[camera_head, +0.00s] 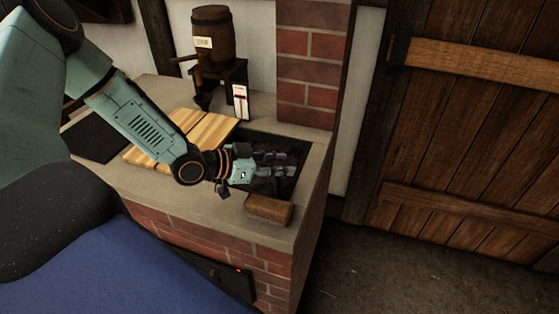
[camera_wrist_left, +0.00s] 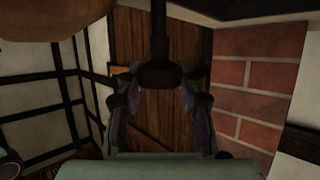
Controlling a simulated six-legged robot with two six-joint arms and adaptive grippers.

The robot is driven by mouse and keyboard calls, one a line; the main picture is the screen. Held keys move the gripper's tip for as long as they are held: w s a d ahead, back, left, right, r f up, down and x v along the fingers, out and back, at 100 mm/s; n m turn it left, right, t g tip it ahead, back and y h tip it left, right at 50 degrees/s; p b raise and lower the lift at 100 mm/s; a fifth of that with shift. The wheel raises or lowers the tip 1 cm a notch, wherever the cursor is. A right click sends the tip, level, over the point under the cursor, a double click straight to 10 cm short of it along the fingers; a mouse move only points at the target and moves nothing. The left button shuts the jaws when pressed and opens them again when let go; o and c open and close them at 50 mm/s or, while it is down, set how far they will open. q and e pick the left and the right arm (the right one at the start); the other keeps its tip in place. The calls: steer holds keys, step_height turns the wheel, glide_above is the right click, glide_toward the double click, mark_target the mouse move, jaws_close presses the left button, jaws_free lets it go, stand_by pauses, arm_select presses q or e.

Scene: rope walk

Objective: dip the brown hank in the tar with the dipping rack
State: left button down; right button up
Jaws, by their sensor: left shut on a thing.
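My left gripper (camera_head: 282,163) reaches over the dark opening (camera_head: 290,185) in the brick hearth's top. In the left wrist view it is shut on a dark handle (camera_wrist_left: 159,74), with a rod running up from it. This may be the dipping rack's handle; its other parts are not clear. I cannot make out the brown hank in either view. The inside of the opening is too dark to tell whether it holds tar. My right gripper is not in view.
Wooden boards (camera_head: 208,130) lie on the hearth (camera_head: 233,204) beside the opening. A brown block (camera_head: 268,209) sits at its front edge. A labelled barrel (camera_head: 213,32) and an upright gauge card (camera_head: 240,100) stand behind. A brick pillar (camera_head: 310,58) rises at the back; floor is free at right.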

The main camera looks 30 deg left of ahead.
arm_select(q)
steer(key=shift+f+b, duration=0.35)
steer(key=shift+f, duration=0.6)
steer(key=shift+s, duration=0.2)
steer(key=shift+f, duration=0.1)
steer(key=c, duration=1.3)
jaws_free()
steer(key=o, duration=0.5)
steer(key=shift+w, duration=0.1)
steer(key=shift+c, duration=0.2)
steer(key=shift+r, duration=0.25)
